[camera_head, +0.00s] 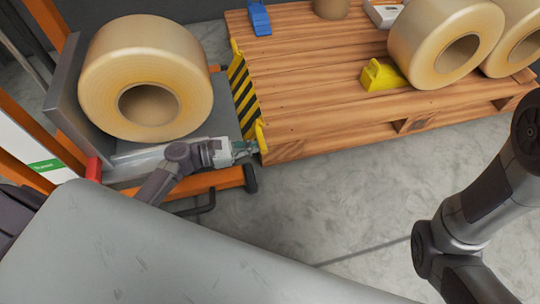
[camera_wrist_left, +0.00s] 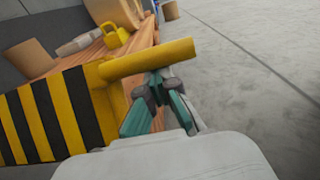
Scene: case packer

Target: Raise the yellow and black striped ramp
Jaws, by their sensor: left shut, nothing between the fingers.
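The yellow and black striped ramp (camera_head: 243,90) is between the orange-framed cart (camera_head: 222,180) and the wooden pallet (camera_head: 320,70); its exact tilt is hard to tell. It has yellow end pieces. In the left wrist view the striped ramp (camera_wrist_left: 48,115) fills the left side, with a yellow bar (camera_wrist_left: 150,61) at its near end. My left gripper (camera_head: 250,148) is shut and empty beside the ramp's near end. In the left wrist view its fingers (camera_wrist_left: 158,82) are just under the yellow bar, perhaps touching it. My right gripper is outside the views.
A large tan roll (camera_head: 105,75) sits on the cart. More rolls (camera_head: 420,45), a yellow object (camera_head: 380,76) and a blue object (camera_head: 259,18) are on the pallet. Grey floor (camera_head: 330,205) in front of the pallet is clear.

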